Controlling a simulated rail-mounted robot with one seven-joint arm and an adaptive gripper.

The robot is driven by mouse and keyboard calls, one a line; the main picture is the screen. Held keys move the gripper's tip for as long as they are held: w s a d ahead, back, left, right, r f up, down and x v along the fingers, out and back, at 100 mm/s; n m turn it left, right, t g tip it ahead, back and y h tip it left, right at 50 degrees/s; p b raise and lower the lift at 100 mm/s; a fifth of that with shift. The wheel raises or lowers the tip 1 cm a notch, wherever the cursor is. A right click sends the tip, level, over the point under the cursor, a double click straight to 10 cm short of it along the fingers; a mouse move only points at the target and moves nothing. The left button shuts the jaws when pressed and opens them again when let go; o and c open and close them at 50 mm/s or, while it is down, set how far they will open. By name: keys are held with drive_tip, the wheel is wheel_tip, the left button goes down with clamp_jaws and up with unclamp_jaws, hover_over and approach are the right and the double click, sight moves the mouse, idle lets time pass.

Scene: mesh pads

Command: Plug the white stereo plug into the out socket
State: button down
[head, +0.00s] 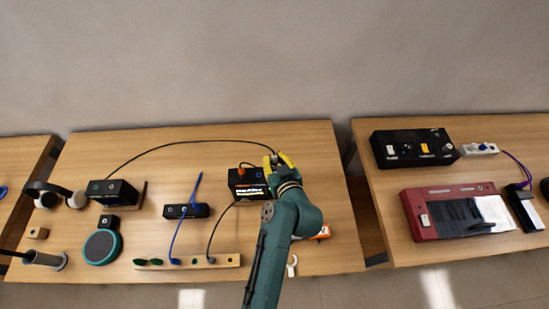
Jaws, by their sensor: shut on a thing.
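My gripper (279,161), with yellow fingers, is shut at the end of a long black cable (185,143). The cable arcs from the black box (112,191) at left to the jaws. The plug at its end is mostly hidden by the fingers, and its white colour cannot be made out. My gripper is just right of and behind a black box with a lit orange and white display (247,185). A small orange-brown lead (245,165) shows at that box's top edge. The out socket cannot be picked out at this size.
A small black box with a blue cable (187,211) stands left of the display box. A pale wooden strip (190,261) lies in front. An orange item (321,233) is partly behind my arm. A gap separates the right table (380,205).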

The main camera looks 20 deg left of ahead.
wheel_tip(320, 180, down, 2)
drive_tip(key=shift+f+b, duration=0.1)
drive_tip(key=shift+b, duration=0.6)
drive_tip(key=shift+b, duration=0.55)
idle(0.9)
drive_tip(key=shift+f+b, duration=1.3)
drive_tip(key=shift+f, duration=0.2)
drive_tip(key=shift+f+b, duration=0.3)
drive_tip(key=shift+f+b, duration=0.3)
drive_tip(key=shift+f, duration=0.05)
drive_tip(key=c, duration=1)
unclamp_jaws()
drive_tip(key=shift+r, duration=0.1)
